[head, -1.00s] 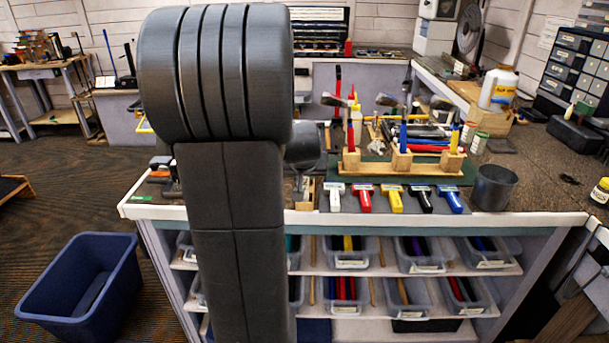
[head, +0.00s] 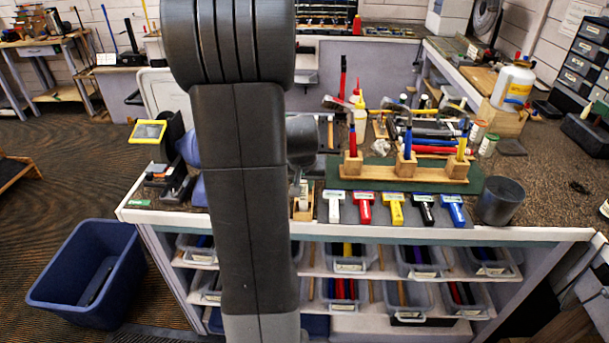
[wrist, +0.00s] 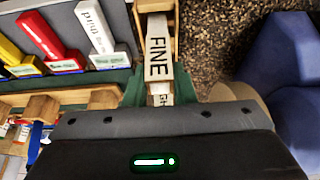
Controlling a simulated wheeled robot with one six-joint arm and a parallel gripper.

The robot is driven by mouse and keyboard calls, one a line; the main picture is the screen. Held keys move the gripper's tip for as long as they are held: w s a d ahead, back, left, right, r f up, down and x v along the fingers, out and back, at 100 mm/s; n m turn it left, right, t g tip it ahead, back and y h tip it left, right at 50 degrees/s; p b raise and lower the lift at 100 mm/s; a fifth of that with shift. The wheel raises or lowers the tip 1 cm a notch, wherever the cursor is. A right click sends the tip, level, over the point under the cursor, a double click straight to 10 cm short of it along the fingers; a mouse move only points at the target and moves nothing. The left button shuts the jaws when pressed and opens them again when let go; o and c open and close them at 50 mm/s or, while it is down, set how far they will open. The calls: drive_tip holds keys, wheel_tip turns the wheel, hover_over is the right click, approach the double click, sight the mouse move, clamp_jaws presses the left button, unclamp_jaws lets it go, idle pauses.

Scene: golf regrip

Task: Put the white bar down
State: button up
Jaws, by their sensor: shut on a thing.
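The white bar (wrist: 158,62), marked "FINE", is between the green fingers of my gripper (wrist: 159,92) in the wrist view. The gripper is shut on it. The bar's far part lies between the wooden sides of a narrow holder (wrist: 171,22); I cannot tell whether it rests on the bottom. Its near end is hidden by the gripper body. In the head view my arm hides most of the gripper, and the wooden holder (head: 303,212) shows just right of the arm, near the bench's front edge.
A row of white, red, yellow, black and blue tools (head: 396,212) lies right of the holder. A grey cup (head: 501,203) stands further right. A yellow-framed device (head: 149,131) and a blue object (wrist: 290,75) are on the other side.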

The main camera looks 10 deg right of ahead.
drive_tip(key=shift+s+a, duration=0.1)
drive_tip(key=shift+s, duration=0.05)
drive_tip(key=shift+f, duration=0.1)
drive_tip(key=o, duration=0.9)
drive_tip(key=shift+o, duration=0.2)
drive_tip(key=v, duration=1.2)
drive_tip(key=shift+b, duration=0.45)
